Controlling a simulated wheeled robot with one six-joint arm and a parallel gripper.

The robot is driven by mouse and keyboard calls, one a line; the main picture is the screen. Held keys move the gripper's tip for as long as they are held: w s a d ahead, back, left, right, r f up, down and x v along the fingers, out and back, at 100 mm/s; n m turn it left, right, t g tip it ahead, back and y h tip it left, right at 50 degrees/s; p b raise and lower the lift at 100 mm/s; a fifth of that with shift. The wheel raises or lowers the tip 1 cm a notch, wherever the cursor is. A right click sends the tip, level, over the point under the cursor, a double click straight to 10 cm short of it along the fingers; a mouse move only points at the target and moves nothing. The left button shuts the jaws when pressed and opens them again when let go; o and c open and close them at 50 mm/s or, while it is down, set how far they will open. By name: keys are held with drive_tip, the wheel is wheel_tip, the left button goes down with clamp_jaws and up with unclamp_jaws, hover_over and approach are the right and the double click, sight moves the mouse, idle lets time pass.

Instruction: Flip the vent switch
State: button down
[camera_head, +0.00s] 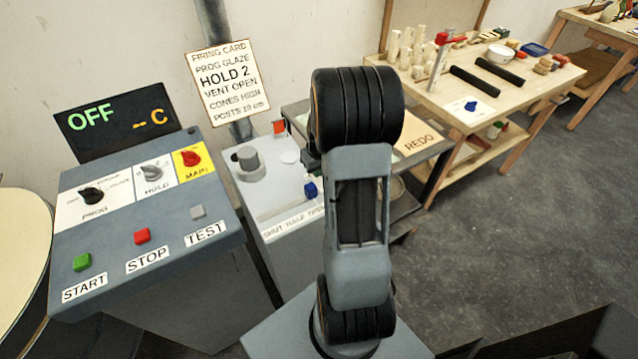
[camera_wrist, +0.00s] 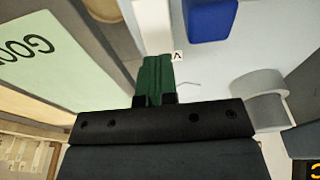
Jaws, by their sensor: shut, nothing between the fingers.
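A grey vent panel (camera_head: 250,200) stands right of the control console, with a label reading "SHUT HALF OPEN" (camera_head: 294,222) on its front edge. A small blue knob (camera_head: 311,190) sits at the right end of a pale slot on its top. The blue knob also shows large at the top of the wrist view (camera_wrist: 210,18). My gripper (camera_wrist: 155,66) is shut and empty, its green fingertips over the panel, below and left of the blue knob in that view and apart from it. In the head view my arm hides most of my gripper.
A grey cylinder (camera_head: 248,160) stands on the panel and shows right of my gripper in the wrist view (camera_wrist: 258,95). The console (camera_head: 140,220) is at left, its display reading OFF. A "REDO" card (camera_head: 420,142) lies on a rack behind my arm. The right floor is open.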

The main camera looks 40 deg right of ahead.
drive_tip(key=shift+f+b, duration=1.05)
drive_tip(key=shift+f, duration=0.2)
idle(1.1)
drive_tip(key=shift+r, duration=0.15)
drive_tip(key=shift+r+p, duration=2.55)
drive_tip(key=shift+r, duration=0.85)
